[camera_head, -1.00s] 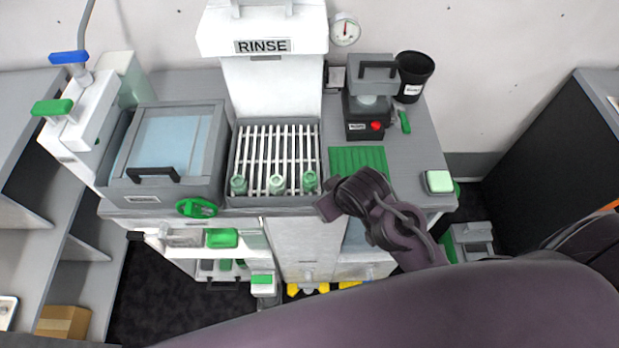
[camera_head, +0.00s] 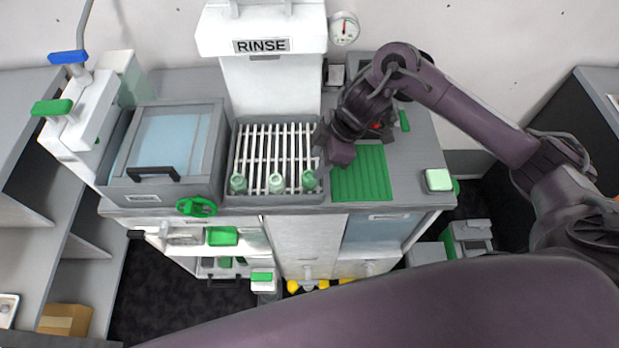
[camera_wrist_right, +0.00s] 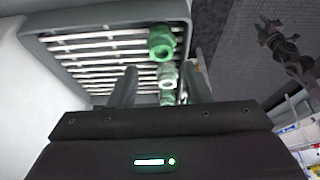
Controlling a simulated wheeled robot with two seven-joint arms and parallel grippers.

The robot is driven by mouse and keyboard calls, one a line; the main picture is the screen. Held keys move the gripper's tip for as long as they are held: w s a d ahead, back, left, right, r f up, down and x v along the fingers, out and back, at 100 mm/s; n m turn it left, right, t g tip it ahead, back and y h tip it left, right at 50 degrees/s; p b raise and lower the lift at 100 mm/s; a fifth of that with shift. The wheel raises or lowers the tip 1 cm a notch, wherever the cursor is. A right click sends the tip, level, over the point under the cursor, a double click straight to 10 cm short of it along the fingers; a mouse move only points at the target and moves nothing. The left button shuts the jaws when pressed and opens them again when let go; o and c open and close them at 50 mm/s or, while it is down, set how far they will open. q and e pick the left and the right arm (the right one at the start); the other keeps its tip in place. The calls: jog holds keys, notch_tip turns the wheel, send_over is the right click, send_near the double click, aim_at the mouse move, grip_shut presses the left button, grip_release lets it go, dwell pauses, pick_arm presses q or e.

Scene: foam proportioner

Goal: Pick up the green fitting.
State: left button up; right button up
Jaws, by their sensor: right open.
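Three green fittings stand in a row on the front of the white slatted rinse rack (camera_head: 272,150): a left one (camera_head: 238,184), a paler middle one (camera_head: 276,184) and a right one (camera_head: 309,181). The frames do not settle which is the task's fitting. My right gripper (camera_head: 320,158) is open just above the rack's right edge, close to the right fitting. In the right wrist view, the row shows beyond and between the open fingers, with the largest fitting (camera_wrist_right: 162,42) at the top. Nothing is held. My left gripper does not show in the head view.
A green ribbed mat (camera_head: 362,175) lies right of the rack, partly under my right arm. A grey lidded basin (camera_head: 165,135) stands to the left. The RINSE housing (camera_head: 262,80) rises behind the rack. A dark jointed arm part (camera_wrist_right: 285,50) shows in the wrist view.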

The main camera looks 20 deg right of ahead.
aim_at(309, 180)
jog(key=x, duration=0.2)
jog(key=p+x, duration=0.1)
jog(key=x, duration=0.1)
jog(key=d+p+x, duration=0.1)
jog(key=x, duration=0.1)
jog(key=shift+s+a+f, duration=0.2)
jog(key=shift+f, duration=0.3)
jog(key=shift+w+a+f, duration=0.1)
jog(key=shift+a+f, duration=0.05)
jog(key=shift+f, duration=0.25)
jog(key=c, duration=0.7)
